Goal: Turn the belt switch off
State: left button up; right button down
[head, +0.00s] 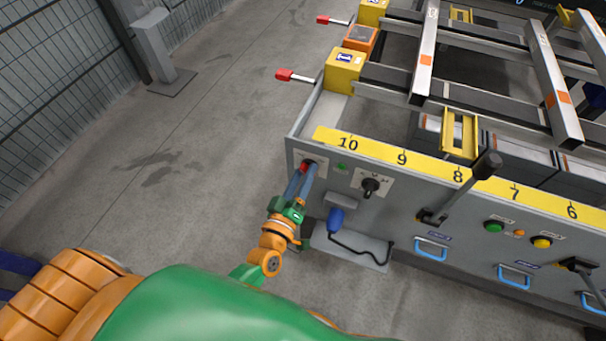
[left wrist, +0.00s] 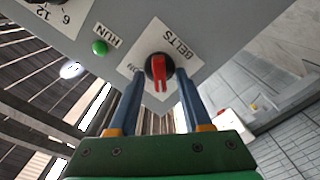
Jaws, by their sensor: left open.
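The belt switch (left wrist: 159,70) is a red handle on a dark round base, on a white plate lettered BELTS, in the left wrist view. Its handle points down in that picture, towards my gripper; part of the plate's smaller lettering is hidden. In the head view the red switch (head: 304,167) sits at the left end of the grey panel. My left gripper (head: 307,173) is open, its two blue fingers reaching up to the panel on either side of the handle. I cannot tell whether they touch it. My right gripper is not in view.
A green RUN lamp (left wrist: 99,47) is beside the switch. To the right on the panel are a black rotary knob (head: 371,186), a long black lever (head: 458,190) and a blue hanging device (head: 336,219) on a cable.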

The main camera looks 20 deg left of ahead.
pick_arm(q)
jog(key=s, duration=0.7)
jog(key=shift+a+f, duration=0.1)
